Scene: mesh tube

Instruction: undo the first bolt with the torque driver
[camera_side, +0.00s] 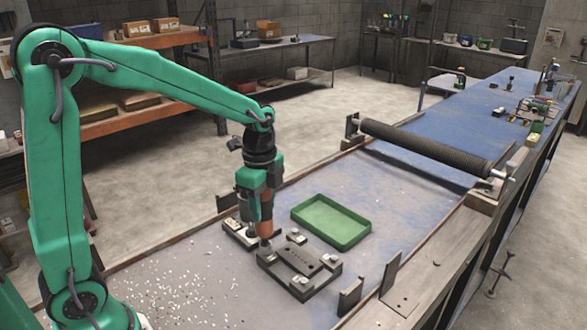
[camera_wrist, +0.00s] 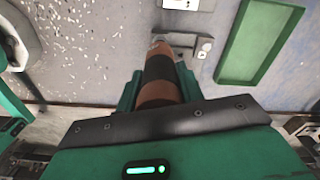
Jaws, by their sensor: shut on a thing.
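My gripper (camera_side: 262,192) is shut on the torque driver (camera_side: 265,228), which is orange with a black band. In the wrist view the driver (camera_wrist: 160,75) stretches away from the jaws, tip foremost. In the side view it hangs about upright, with its tip at the left corner of a dark fixture plate (camera_side: 300,258). The plate has pale bolt spots at its corners, one at the near edge (camera_side: 300,282). The bolt under the tip is hidden by the driver, and I cannot tell whether the tip touches it.
A green tray (camera_side: 349,238) lies behind and right of the plate; its rim also shows in the wrist view (camera_wrist: 219,50). A small pale-topped block (camera_side: 232,236) stands left of the plate. A long dark roller (camera_side: 425,145) spans the bench. Bright chips litter the bench at front left.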

